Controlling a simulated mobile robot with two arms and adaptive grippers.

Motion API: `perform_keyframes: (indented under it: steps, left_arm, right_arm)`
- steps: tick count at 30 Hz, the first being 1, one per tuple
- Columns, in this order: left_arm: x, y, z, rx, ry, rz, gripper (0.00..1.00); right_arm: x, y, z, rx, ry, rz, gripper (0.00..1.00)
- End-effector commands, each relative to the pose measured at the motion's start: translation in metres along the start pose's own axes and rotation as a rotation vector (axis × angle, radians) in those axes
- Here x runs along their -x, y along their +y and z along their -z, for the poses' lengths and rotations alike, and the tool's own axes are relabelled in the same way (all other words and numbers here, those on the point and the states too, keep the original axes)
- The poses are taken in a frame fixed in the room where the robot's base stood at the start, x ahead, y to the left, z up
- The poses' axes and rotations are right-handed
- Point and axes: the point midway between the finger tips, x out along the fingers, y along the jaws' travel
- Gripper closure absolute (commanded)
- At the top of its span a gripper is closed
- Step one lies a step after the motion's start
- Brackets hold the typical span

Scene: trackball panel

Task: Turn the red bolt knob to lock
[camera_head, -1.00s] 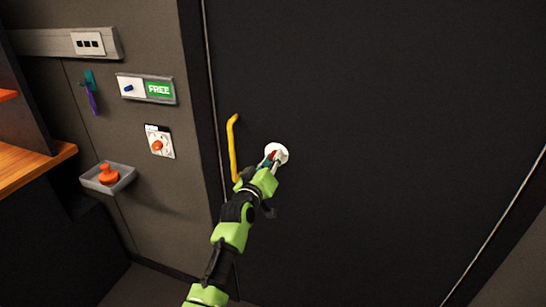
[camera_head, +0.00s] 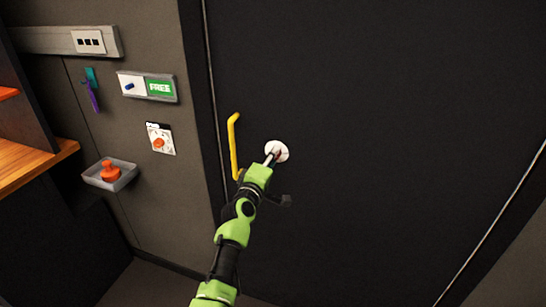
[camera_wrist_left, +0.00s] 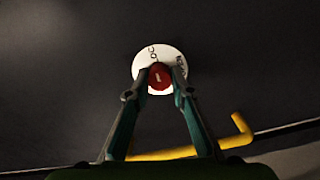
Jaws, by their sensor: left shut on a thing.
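The red bolt knob (camera_wrist_left: 159,77) sits in the middle of a round white plate (camera_head: 282,148) on the dark door. Dark lettering shows on the plate in the left wrist view, partly covered by the fingers. My left gripper (camera_head: 270,158) reaches up to the plate from below. In the left wrist view my left gripper (camera_wrist_left: 162,76) has one finger on each side of the red knob and is shut on it. In the head view the knob is mostly hidden by the fingers. My right gripper is not in view.
A yellow door handle (camera_head: 233,146) stands just left of the plate and close to my left arm. The wall at left holds a green FREE sign (camera_head: 160,87), an orange knob panel (camera_head: 160,139) and an orange button box (camera_head: 110,173). The door right of the plate is clear.

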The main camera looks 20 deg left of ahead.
Motion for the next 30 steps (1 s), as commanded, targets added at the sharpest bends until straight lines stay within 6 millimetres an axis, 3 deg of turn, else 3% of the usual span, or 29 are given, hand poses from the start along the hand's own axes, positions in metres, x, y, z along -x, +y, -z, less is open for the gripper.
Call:
perform_keyframes:
  steps: [18,19,20,30]
  left_arm:
    - [0.0000,-0.0008,-0.0001,0.039,0.000,0.001,1.00]
    - [0.0000,-0.0008,-0.0001,0.039,0.000,0.001,0.71]
    - [0.0000,-0.0008,-0.0001,0.039,0.000,0.001,0.63]
    - [0.0004,-0.0005,0.0000,0.037,0.000,0.001,0.62]
  right_arm:
    - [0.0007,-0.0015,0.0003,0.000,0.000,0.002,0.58]
    - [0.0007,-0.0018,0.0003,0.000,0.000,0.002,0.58]
    - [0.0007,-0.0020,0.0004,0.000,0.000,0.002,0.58]
    - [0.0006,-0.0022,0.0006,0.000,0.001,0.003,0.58]
